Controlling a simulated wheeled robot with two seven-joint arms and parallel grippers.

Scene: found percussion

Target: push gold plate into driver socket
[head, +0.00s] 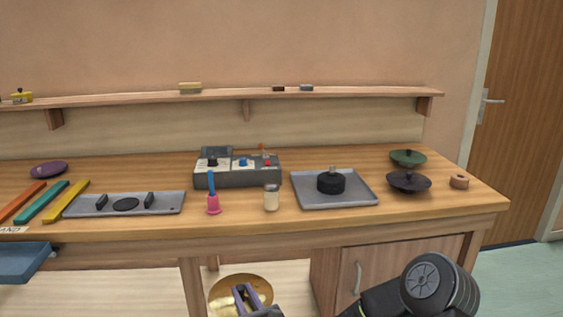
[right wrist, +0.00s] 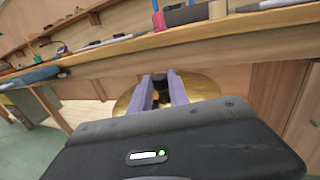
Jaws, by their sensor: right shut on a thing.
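The round gold plate (head: 222,288) is in front of the bench, below the worktop edge in the head view. My right gripper (head: 241,292) is shut at the middle of the plate. In the right wrist view its two purple fingers (right wrist: 163,90) close on a small dark part at the plate's centre, and the gold plate (right wrist: 205,86) spreads out behind them. A black round unit with a short post (head: 331,183) stands on a grey tray (head: 307,199) on the bench. I cannot tell for sure whether it is the driver socket. My left gripper is not in view.
A blue tray (head: 20,262) juts out at left.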

